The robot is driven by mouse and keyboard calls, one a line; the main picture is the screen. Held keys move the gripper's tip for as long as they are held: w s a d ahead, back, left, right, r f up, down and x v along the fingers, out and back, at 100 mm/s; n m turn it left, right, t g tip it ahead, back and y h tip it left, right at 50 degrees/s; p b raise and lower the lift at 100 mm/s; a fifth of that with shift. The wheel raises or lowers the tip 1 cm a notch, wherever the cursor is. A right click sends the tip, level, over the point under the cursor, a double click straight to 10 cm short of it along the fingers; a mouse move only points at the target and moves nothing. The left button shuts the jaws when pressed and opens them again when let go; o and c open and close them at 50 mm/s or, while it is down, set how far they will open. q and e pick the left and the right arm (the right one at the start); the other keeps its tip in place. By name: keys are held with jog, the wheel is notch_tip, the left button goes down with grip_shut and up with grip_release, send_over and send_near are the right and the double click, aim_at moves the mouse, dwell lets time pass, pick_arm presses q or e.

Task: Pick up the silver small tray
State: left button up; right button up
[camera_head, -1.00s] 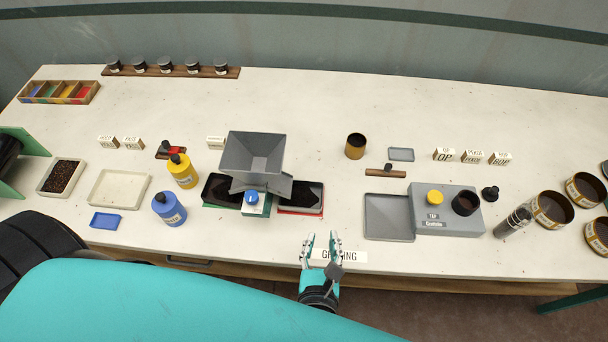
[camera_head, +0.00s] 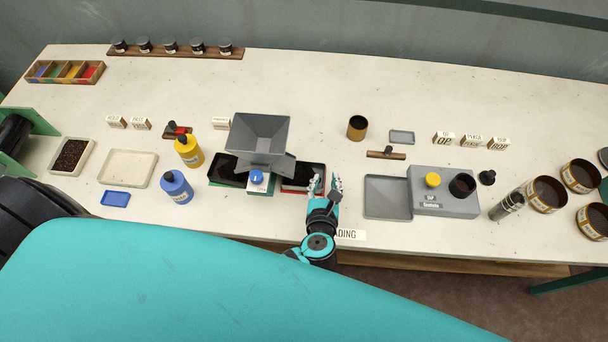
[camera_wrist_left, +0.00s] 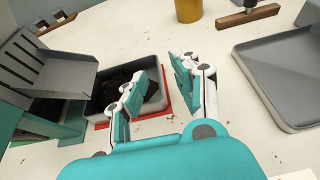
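The small silver-grey tray (camera_head: 401,137) lies flat and empty on the white table, right of the brown cup. A larger grey tray (camera_head: 387,197) lies nearer the front, beside the grey box; it also shows at the right of the left wrist view (camera_wrist_left: 285,75). I cannot make out the small tray in the left wrist view. My left gripper (camera_head: 325,184) is open and empty at the front middle of the table, beside the red-edged dark bin and left of both trays. Its spread fingers (camera_wrist_left: 158,72) show in the left wrist view. My right gripper is not in view.
The brown cup (camera_head: 357,128) and a wooden-based tool (camera_head: 386,154) stand near the small tray. The grey hopper (camera_head: 260,138) and red-edged dark bin (camera_head: 303,170) are left of my gripper. The grey box (camera_head: 443,203) is right of the larger tray. Bare table lies behind the small tray.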

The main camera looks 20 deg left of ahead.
aim_at(324, 175)
pick_arm(q)
jog(key=x, duration=0.4)
jog(key=shift+s+a+f, duration=0.1)
jog(key=shift+a, duration=0.1)
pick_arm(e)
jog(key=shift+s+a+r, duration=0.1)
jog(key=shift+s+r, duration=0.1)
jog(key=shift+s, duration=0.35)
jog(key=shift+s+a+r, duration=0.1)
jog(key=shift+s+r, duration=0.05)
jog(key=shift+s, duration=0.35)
pick_arm(q)
jog(key=c, duration=0.4)
grip_shut()
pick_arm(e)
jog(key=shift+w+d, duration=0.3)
